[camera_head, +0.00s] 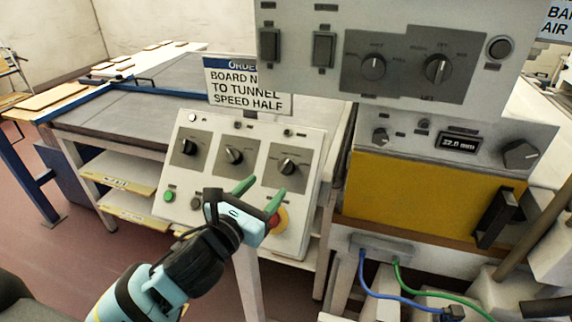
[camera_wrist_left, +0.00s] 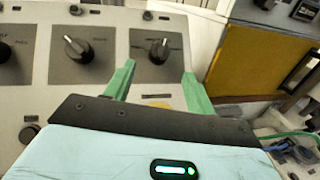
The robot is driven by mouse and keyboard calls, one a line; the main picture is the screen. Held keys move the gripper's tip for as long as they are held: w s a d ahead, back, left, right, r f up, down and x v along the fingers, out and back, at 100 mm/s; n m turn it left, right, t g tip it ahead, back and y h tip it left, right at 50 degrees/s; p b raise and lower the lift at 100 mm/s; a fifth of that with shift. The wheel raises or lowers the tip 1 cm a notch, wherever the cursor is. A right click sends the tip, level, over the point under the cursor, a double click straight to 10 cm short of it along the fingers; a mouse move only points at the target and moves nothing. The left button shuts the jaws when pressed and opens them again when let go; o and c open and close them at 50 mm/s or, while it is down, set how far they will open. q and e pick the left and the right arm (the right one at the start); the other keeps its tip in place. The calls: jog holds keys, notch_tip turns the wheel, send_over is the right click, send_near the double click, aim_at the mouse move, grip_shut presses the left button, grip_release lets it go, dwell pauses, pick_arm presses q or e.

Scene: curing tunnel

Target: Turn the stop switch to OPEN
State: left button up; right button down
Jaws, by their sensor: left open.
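A sloped white control panel (camera_head: 228,185) carries three dark rotary knobs on grey plates. The right knob (camera_head: 288,166) is closest to my left gripper (camera_head: 262,193); the middle knob (camera_head: 234,156) and left knob (camera_head: 189,147) are farther off. The labels are too small to read, so I cannot tell which is the stop switch. My left gripper is open and empty, its green fingers pointing toward the right knob, apart from it. In the left wrist view, the right knob (camera_wrist_left: 159,50) shows between and beyond the fingertips. My right gripper is not in view.
A red button on yellow (camera_head: 281,219) sits low on the panel, partly behind my gripper. A green button (camera_head: 169,196) is at its left. A sign (camera_head: 246,85) stands behind. A grey box with more knobs (camera_head: 374,66) overhangs at right, above a yellow-fronted unit (camera_head: 420,193).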

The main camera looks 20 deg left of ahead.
aim_at(281, 172)
pick_arm(q)
jog(key=shift+x, duration=3.9)
jog(key=shift+c, duration=0.3)
jog(key=c, duration=0.9)
